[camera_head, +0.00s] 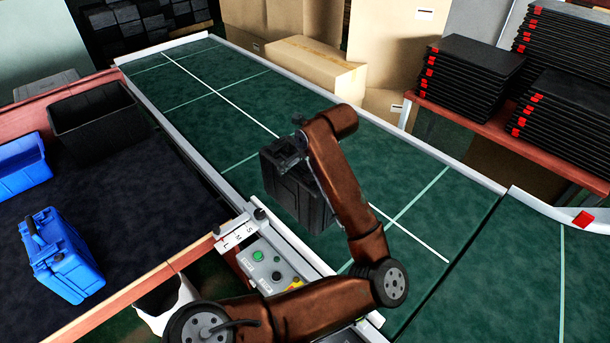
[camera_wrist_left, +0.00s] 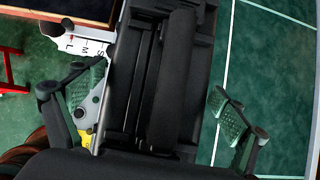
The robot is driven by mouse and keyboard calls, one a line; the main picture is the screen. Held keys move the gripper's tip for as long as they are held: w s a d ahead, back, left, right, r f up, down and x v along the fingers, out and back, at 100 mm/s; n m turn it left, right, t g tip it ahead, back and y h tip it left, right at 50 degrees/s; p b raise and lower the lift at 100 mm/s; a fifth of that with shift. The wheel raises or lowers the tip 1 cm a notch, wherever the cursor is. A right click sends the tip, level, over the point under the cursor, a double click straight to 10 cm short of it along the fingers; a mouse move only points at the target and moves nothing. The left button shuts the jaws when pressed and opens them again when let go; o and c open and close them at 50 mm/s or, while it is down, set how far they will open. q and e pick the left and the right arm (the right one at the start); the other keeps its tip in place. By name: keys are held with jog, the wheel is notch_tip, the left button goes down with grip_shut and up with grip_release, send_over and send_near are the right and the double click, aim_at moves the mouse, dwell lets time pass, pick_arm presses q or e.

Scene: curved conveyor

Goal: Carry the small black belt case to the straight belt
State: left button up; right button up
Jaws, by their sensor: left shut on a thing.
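The small black case (camera_head: 292,192) hangs upright from my left gripper (camera_head: 288,148), over the straight green belt near its front edge. I cannot tell whether its underside touches the belt. In the left wrist view the black case (camera_wrist_left: 160,85) fills the middle, with its ridged top and handle towards the camera. The fingers of my left gripper (camera_wrist_left: 155,108) show on both sides of it. My left gripper is shut on the case. The straight belt (camera_head: 215,88) is dark green with white lines. My right gripper is not in view.
A control box (camera_head: 268,262) with buttons stands at the belt's front edge. A table at left holds a blue case (camera_head: 62,262), a blue bin (camera_head: 22,165) and a black bin (camera_head: 95,118). Cardboard boxes (camera_head: 318,68) and stacked black cases (camera_head: 470,75) stand behind the belt.

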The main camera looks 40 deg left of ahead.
pick_arm(q)
jog(key=w+a+f+b, duration=0.1)
jog(key=w+a+f, duration=0.3)
jog(key=w+f, duration=0.4)
notch_tip(320, 180, down, 3)
jog(key=shift+w+r, duration=0.2)
jog(key=shift+w, duration=0.05)
jog(key=o, duration=1.7)
jog(key=shift+d+f, duration=0.1)
jog(key=shift+f, duration=0.1)
jog(key=shift+o, duration=0.6)
jog(key=shift+s, duration=0.1)
jog(key=v, duration=1.2)
jog(key=shift+p, duration=0.35)
